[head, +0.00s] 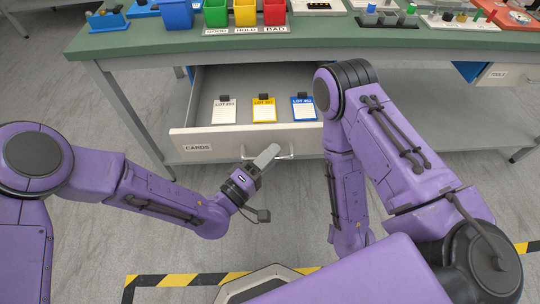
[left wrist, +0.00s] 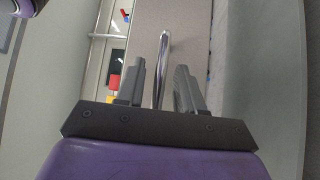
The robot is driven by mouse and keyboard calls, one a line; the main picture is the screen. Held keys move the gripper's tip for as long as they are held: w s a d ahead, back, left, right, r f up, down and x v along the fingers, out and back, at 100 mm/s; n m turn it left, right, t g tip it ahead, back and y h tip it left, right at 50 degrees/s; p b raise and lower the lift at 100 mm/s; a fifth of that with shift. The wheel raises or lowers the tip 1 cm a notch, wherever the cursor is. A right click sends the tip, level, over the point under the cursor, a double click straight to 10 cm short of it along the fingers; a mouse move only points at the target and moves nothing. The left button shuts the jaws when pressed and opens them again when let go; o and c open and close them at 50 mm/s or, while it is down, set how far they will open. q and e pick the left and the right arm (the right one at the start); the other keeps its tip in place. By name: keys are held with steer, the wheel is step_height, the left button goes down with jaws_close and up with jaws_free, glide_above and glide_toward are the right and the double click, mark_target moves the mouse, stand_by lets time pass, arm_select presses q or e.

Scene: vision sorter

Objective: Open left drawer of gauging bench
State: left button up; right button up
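The left drawer (head: 225,137) of the gauging bench (head: 120,48), labelled CARDS, stands pulled out, with its inside showing. Three lot cards lie in it: white (head: 224,111), yellow (head: 264,110) and blue (head: 304,108). My left gripper (head: 268,156) is at the drawer's metal bar handle (head: 286,156). In the left wrist view, the handle (left wrist: 163,65) runs between the two fingers (left wrist: 160,85), with a gap visible on each side, so the gripper is open around it. My right arm crosses the drawer's right end in the head view; its gripper does not show.
On the bench top stand blue, green, yellow and red bins (head: 216,14) with GOOD, HOLD and BAD labels, and several fixtures (head: 388,14). Another drawer (head: 496,76) at the right is partly visible. Yellow-black floor tape (head: 180,280) lies in front of the bench.

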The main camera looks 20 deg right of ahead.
arm_select(q)
steer(key=v, duration=1)
steer(key=shift+a, duration=0.25)
steer(key=shift+s, duration=0.15)
steer(key=s+a+f+n+y, duration=0.1)
steer(key=a+f+y, duration=1.2)
steer(key=f, duration=0.4)
steer(key=s+a+f+n+g+y, duration=0.1)
steer(key=s+a+f+y, duration=0.15)
steer(key=a, duration=0.25)
steer(key=s+a+f+g+y, duration=0.1)
steer(key=s+a+f+g, duration=0.15)
steer(key=a, duration=0.35)
steer(key=s+a+n+g+y, duration=0.15)
steer(key=s+a+y, duration=0.25)
steer(key=s+a, duration=0.55)
step_height(320, 180, up, 15)
steer(key=w+a+p, duration=0.1)
steer(key=p, duration=1.4)
steer(key=shift+a+r, duration=0.2)
steer(key=shift+a, duration=0.05)
